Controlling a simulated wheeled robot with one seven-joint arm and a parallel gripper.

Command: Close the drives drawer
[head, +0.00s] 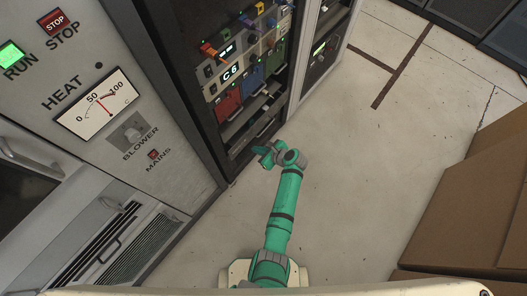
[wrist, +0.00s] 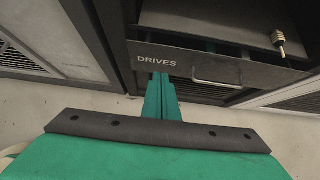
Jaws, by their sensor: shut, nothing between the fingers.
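The drives drawer (wrist: 250,72) fills the upper part of the wrist view. Its dark front carries the word DRIVES and a pale bar handle (wrist: 217,82). I see down behind the front's top edge into a dark interior, so the drawer stands out from the rack; how far is hard to tell. My gripper (wrist: 161,80) is shut and empty, its teal fingertips near the front just below the label, left of the handle. Whether they touch it I cannot tell. In the head view my gripper (head: 264,151) is low before the rack (head: 210,120).
A small brass-coloured piece (wrist: 281,42) shows above the drawer's right side. A grey cabinet with a HEAT meter (head: 98,103) stands left of the rack. Brown boxes (head: 470,205) stand at the right. The pale floor (head: 375,150) between is clear.

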